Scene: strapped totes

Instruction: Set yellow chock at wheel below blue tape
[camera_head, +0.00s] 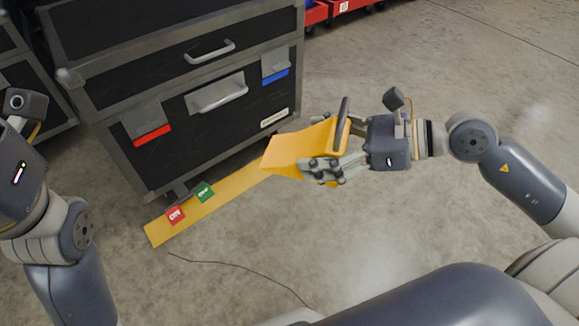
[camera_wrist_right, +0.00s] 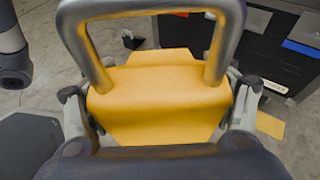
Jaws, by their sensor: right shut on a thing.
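The yellow chock (camera_head: 294,152) is a wedge with a grey loop handle, held by my right gripper (camera_head: 325,170) just in front of the case's lower right corner. In the right wrist view the chock (camera_wrist_right: 155,95) sits between the two fingers, its handle nearest the camera. The blue tape (camera_head: 276,76) is on the right part of the black case's front and also shows in the wrist view (camera_wrist_right: 302,48). The wheel below it is hidden in the head view, behind the chock. My left arm is at the left edge; its fingers are out of frame.
The black case (camera_head: 120,81) has metal edges and a red tape (camera_head: 152,135) at its left. A yellow strip (camera_head: 233,183) with a red label (camera_head: 175,215) and a green label (camera_head: 204,193) lies along its front.

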